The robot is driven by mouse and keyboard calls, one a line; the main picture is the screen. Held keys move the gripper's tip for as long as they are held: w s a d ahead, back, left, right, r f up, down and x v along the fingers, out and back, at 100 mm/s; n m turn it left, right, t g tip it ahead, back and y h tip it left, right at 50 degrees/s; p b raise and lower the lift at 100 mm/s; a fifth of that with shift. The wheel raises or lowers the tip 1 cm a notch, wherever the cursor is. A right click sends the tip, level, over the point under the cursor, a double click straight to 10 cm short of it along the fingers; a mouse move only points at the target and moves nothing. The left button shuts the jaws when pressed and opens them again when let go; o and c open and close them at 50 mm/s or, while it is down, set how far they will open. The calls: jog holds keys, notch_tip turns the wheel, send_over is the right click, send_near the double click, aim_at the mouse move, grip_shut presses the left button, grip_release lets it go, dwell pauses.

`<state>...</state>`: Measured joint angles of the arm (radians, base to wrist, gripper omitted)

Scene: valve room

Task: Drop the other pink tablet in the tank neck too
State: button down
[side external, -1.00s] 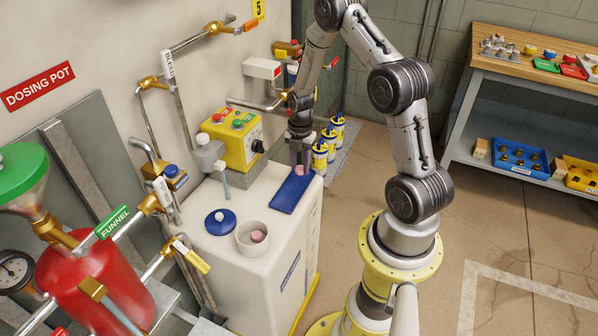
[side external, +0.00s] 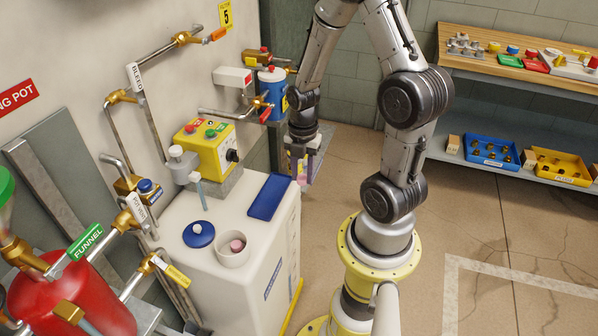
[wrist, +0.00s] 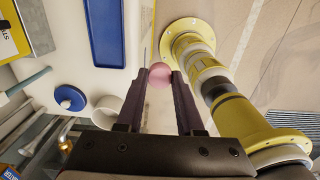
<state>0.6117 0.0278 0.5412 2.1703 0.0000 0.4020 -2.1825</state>
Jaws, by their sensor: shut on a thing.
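My gripper (side external: 301,178) is shut on a pink tablet; the wrist view shows this tablet (wrist: 160,75) between the two fingertips (wrist: 160,78). It hangs just right of the white tank (side external: 228,286), beyond the tank top's edge in the side view. The round white tank neck (side external: 220,258) is open and stands at the front of the tank top. One pink tablet (side external: 237,246) shows inside it. In the wrist view the neck (wrist: 106,112) is left of and below the held tablet. The blue tray (side external: 270,197) on the tank top is empty.
A blue lid (side external: 198,234) with a pale knob lies left of the neck. A yellow button box (side external: 204,150) and a bottle-like grey fitting (side external: 181,164) stand behind. Pipes and a red vessel (side external: 70,302) are at the left. Open floor lies to the right.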

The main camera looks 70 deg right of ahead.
dwell(0.3)
jog(key=shift+m, duration=0.5)
jog(key=shift+w+d+r+m, duration=0.1)
jog(key=shift+w+d+m, duration=0.1)
jog(key=shift+w+m, duration=0.2)
jog(key=w+a+f+n, duration=0.1)
jog(key=w+a, duration=0.5)
jog(key=a, duration=0.3)
jog(key=w+a+f+n, duration=0.1)
jog(key=w+a+f, duration=0.1)
jog(key=w+a, duration=0.5)
jog(key=shift+s+a+f, duration=0.2)
jog(key=shift+f, duration=0.65)
jog(key=shift+s+a+f, duration=0.2)
jog(key=shift+s+f, duration=0.05)
jog(key=shift+f, duration=0.65)
jog(key=shift+s+a+f, duration=0.2)
jog(key=shift+f, duration=0.65)
